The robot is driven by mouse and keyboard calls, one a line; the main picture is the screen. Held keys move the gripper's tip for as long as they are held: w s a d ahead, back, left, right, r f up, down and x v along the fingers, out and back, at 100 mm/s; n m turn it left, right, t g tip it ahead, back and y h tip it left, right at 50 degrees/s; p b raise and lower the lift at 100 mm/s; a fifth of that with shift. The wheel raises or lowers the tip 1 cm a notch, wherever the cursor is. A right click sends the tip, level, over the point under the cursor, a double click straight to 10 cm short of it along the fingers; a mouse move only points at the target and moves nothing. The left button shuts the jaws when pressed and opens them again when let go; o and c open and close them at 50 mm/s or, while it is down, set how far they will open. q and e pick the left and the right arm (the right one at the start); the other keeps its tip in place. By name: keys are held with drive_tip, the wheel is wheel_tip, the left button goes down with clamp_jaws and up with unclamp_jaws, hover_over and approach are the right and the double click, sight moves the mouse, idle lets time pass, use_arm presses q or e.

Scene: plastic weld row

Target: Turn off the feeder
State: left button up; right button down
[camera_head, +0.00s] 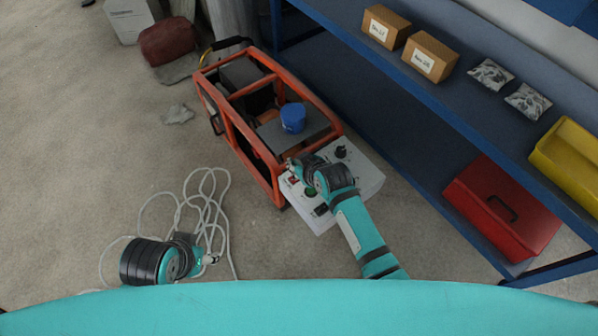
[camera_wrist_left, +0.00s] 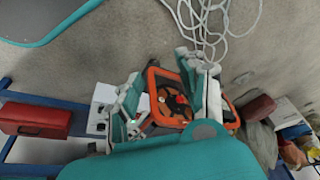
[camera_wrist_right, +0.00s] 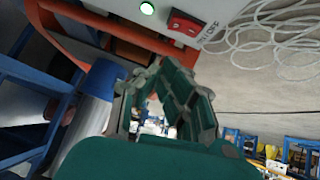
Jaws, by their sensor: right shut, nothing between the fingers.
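The feeder appears to be the white control box (camera_head: 362,186) at the near end of an orange-framed machine (camera_head: 232,132), with a dark knob (camera_head: 341,152) and a red switch (camera_head: 293,180). My right gripper (camera_head: 294,164) is shut and empty over the box, close to the switch; contact cannot be told. The right wrist view shows its fingers (camera_wrist_right: 162,72) together. My left gripper (camera_head: 208,259) is open and empty above the floor, well left of the box; its fingers (camera_wrist_left: 168,85) are apart.
A blue shelf (camera_head: 400,100) stands on the right with cardboard boxes (camera_head: 430,57), a red toolbox (camera_head: 502,210) and a yellow bin (camera_head: 570,160). A blue cap (camera_head: 293,117) sits on the machine. A pale cable (camera_head: 205,200) lies on the floor at left. Open floor lies left.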

wheel_tip(320, 180, down, 2)
drive_tip(key=shift+d+f, duration=0.1)
drive_tip(key=shift+d, duration=0.05)
drive_tip(key=shift+d+f+b, duration=0.1)
drive_tip(key=shift+f+b, duration=0.4)
drive_tip(key=shift+f, duration=0.25)
use_arm(q)
drive_tip(key=shift+s+f, duration=0.2)
use_arm(e)
drive_tip(key=shift+w+d, duration=0.1)
drive_tip(key=shift+f, duration=0.2)
use_arm(q)
drive_tip(key=shift+r, duration=0.3)
